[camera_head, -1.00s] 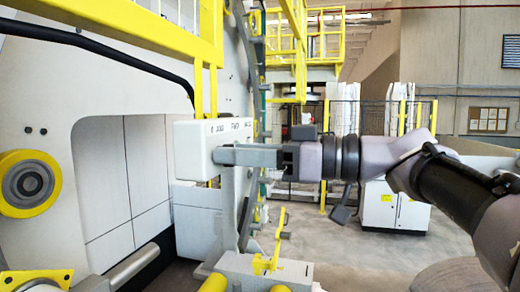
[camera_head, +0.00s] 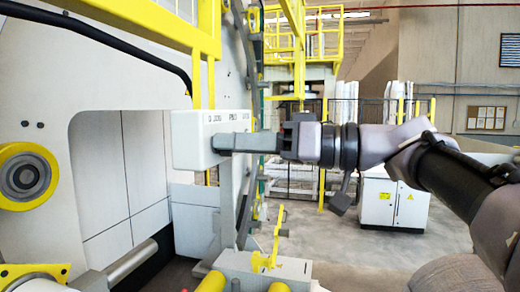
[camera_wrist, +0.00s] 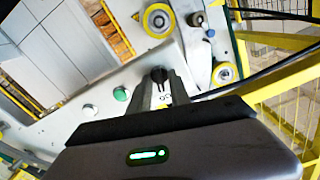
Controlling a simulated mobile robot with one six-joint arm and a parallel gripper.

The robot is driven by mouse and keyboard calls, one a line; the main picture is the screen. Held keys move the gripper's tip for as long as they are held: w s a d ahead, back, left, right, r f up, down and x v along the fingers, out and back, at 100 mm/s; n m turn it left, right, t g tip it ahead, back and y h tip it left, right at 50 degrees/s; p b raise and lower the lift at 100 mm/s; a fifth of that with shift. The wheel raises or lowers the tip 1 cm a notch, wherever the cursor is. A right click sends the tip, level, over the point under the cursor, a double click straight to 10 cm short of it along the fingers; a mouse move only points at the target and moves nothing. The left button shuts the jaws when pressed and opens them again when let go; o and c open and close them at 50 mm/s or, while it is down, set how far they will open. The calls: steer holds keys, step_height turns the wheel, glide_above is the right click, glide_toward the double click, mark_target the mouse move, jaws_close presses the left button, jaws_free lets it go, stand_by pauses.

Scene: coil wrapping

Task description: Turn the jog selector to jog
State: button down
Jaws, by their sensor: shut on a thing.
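The jog selector is a small black knob (camera_wrist: 159,74) on a pale panel, in the upper middle of the wrist view. My gripper (camera_wrist: 161,88) points at it, with its two grey fingers closed in on the knob's sides. The fingertips partly cover the knob, so its pointing direction is hard to read. In the head view, my gripper (camera_head: 216,143) reaches from the right to the front of a white control box (camera_head: 189,141). The knob is hidden there behind the fingers. Small labels run along the box's top edge, too blurred to read surely.
A green button (camera_wrist: 120,94) and a whitish button (camera_wrist: 88,110) sit left of the knob in the wrist view. Yellow posts (camera_head: 204,80) rise above the box. A yellow roller (camera_head: 28,176) is at the left. Open floor (camera_head: 350,255) lies at the right.

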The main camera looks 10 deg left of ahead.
steer(key=shift+w+f+m+p, duration=0.1)
steer(key=shift+m+p, duration=0.35)
steer(key=shift+m, duration=6.85)
steer(key=c, duration=1.5)
jaws_free()
steer(key=shift+d, duration=0.1)
